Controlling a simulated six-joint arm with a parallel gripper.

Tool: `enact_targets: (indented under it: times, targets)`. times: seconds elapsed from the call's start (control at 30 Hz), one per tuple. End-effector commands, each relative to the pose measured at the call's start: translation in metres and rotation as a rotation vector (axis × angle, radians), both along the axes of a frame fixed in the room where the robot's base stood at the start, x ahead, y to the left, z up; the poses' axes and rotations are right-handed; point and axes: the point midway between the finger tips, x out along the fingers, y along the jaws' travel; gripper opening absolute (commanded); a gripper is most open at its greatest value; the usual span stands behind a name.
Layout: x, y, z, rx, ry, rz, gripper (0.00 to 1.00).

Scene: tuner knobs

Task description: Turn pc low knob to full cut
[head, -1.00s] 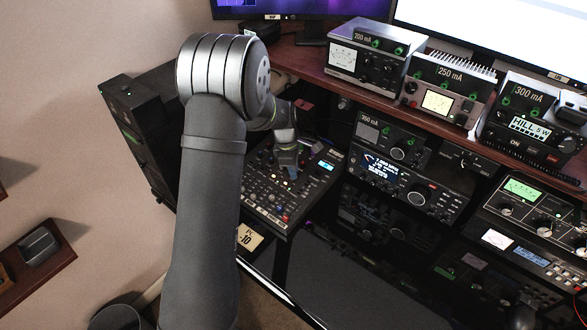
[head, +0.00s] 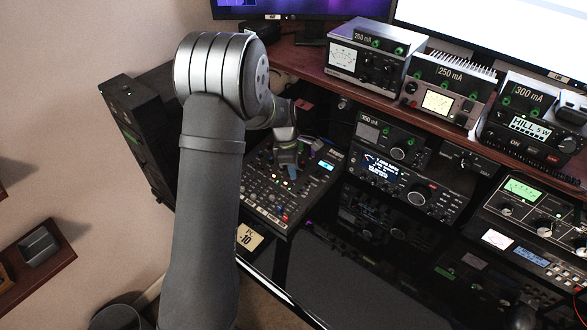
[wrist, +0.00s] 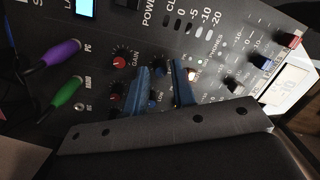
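The mixer (head: 262,197) lies on the desk in the head view, with rows of small knobs and a lit blue display. My gripper (head: 291,172) is low over its far half and hides some of the knobs. In the wrist view my gripper (wrist: 160,70) has two blue fingers with a gap between them. A small blue knob (wrist: 159,73) shows in that gap, and another blue knob (wrist: 155,101) sits below it near small lettering that seems to read LOW. I cannot tell whether the fingers touch either knob. Their pointer positions are too small to read.
A red gain knob (wrist: 120,52) is left of the fingers. A purple plug (wrist: 60,52) marked PC and a green plug (wrist: 68,91) stick up at the left. Radios (head: 405,190) stand right of the mixer.

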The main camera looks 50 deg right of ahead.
Motion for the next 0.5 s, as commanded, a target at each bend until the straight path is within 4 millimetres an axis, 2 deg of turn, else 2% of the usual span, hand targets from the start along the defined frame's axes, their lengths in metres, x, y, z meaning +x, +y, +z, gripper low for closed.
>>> enact_targets:
  times: [0.17,0.5]
  targets:
    - [0.005,0.002,0.033,-0.005,-0.003,0.001,0.24]
    - [0.015,0.009,0.115,-0.005,-0.003,0.001,0.24]
